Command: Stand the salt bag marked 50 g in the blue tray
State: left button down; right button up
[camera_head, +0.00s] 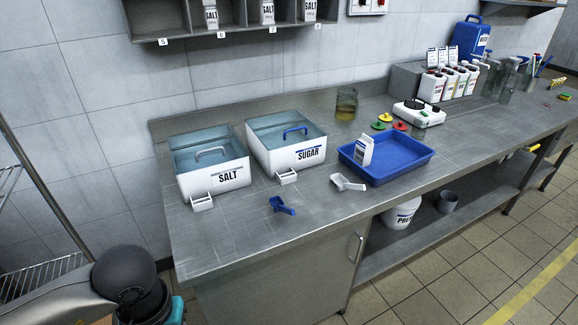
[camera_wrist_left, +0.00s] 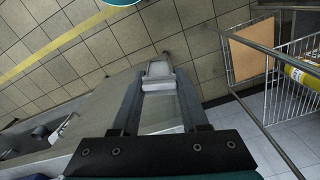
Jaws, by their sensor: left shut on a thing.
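The blue tray (camera_head: 408,172) lies on the steel counter in the head view. A small white bag or carton with a blue mark (camera_head: 365,150) stands upright in its left part; I cannot read its weight. Salt bags stand in the wall shelf compartments: one at left (camera_head: 211,16), one in the middle (camera_head: 267,12) and one at right (camera_head: 310,10). Their weights are too small to read. My left gripper (camera_wrist_left: 158,82) is shut on a pale grey-white thing (camera_wrist_left: 158,74) in the left wrist view; no label on it is readable. My right gripper is not in view.
The SALT bin (camera_head: 228,178) and SUGAR bin (camera_head: 310,156) stand left of the tray. A blue scoop (camera_head: 281,206) and a white scoop (camera_head: 347,183) lie in front. A scale (camera_head: 418,113) and coloured lids stand behind the tray. The front-left counter is mostly clear.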

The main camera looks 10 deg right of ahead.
aim_at(377, 157)
jog(key=i+l+z, duration=0.1)
jog(key=l, duration=0.3)
jog(key=i+l, duration=0.2)
jog(key=l, duration=0.2)
jog(key=i+l+z, duration=0.15)
jog(key=l, duration=0.25)
jog(key=i+l+z, duration=0.1)
jog(key=l, duration=0.3)
